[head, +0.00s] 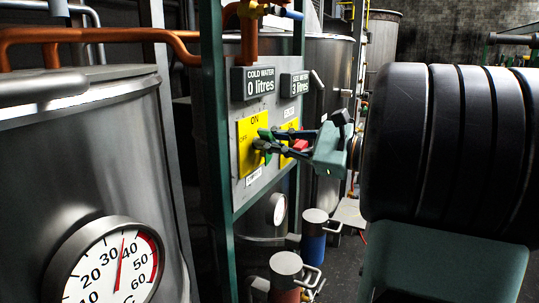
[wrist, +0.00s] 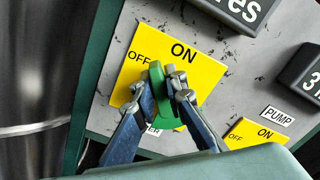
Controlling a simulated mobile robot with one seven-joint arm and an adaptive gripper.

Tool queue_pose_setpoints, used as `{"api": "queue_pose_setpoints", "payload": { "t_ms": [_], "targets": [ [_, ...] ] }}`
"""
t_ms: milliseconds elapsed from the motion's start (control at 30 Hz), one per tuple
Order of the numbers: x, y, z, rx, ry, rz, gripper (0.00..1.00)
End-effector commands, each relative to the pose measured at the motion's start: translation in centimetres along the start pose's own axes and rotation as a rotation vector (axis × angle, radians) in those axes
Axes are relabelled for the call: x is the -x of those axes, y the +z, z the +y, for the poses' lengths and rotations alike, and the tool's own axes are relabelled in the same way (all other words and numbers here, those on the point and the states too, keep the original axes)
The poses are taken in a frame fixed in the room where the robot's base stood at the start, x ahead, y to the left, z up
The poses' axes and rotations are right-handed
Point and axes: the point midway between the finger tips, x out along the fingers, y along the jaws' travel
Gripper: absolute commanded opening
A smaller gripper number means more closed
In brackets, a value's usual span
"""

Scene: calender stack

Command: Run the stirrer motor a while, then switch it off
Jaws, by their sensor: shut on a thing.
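A yellow switch plate (head: 247,135) marked ON and OFF is on the grey panel, left of a second plate. It also shows in the wrist view (wrist: 205,75), with ON at the top and OFF at the left. A green switch handle (wrist: 157,78) stands out from this plate. My gripper (wrist: 166,88) is shut on the handle, one finger on each side. In the head view my gripper (head: 262,146) reaches the plate from the right. The handle's upper end lies between the words OFF and ON. The label below is mostly hidden, showing only its last letters.
A second yellow switch (wrist: 246,134) labelled PUMP is close at the right; its handle (head: 299,145) looks red.

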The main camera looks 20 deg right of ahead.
Motion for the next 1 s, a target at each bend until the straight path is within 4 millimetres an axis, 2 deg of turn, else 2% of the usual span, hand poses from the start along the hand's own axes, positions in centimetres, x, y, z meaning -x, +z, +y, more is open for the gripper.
{"api": "queue_pose_setpoints", "payload": {
  "t_ms": [33, 600, 1000],
  "targets": [
    [0.0, -0.5, 0.7, 0.048, 0.0, -0.001, 0.0],
    [0.0, -0.9, 1.8, 0.577, -0.001, 0.0, 0.0],
    [0.0, -1.0, 2.0, 0.813, 0.001, 0.0, 0.0]
  ]
}}
